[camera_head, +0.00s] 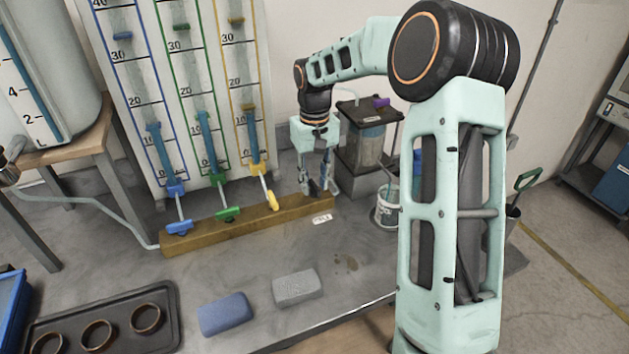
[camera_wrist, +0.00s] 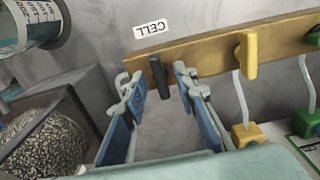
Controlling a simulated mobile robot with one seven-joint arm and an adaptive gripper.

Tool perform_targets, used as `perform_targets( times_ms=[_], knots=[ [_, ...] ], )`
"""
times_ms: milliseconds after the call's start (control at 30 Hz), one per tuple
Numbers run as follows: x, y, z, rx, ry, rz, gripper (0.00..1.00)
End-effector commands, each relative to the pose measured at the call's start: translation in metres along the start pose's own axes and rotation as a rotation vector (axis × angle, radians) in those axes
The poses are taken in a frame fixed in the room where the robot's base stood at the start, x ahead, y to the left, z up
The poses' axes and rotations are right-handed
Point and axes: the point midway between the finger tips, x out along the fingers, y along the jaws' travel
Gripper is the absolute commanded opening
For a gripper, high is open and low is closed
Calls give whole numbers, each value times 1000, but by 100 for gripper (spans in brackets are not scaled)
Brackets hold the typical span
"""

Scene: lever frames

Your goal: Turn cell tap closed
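The cell tap is a small black handle (camera_wrist: 160,75) on the wooden rail (camera_wrist: 205,48), beside the white "CELL" label (camera_wrist: 150,29). In the wrist view the handle stands upright in the picture, across the rail. My gripper (camera_wrist: 158,88) is open, with one blue-padded finger on each side of the handle and a gap on both sides. In the head view my gripper (camera_head: 317,183) points down at the right end of the rail (camera_head: 245,221), and its fingers partly hide the black handle. The "CELL" label (camera_head: 322,219) lies just in front.
The yellow tap (camera_head: 271,200), green tap (camera_head: 228,214) and blue tap (camera_head: 179,228) sit along the rail to the left. A blue sponge (camera_head: 225,314) and grey block (camera_head: 297,288) lie in front.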

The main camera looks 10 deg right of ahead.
Motion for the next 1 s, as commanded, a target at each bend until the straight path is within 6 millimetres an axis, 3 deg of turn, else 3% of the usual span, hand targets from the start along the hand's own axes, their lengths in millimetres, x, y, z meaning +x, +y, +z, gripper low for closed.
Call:
perform_targets(
  times_ms=[67,300,667,1000],
  knots=[
    [0,0,0,0,0,0,25],
    [0,0,0,0,0,0,0],
    [0,0,0,22,0,0,0],
    [-1,-1,-1,208,1,1,0]
  ],
)
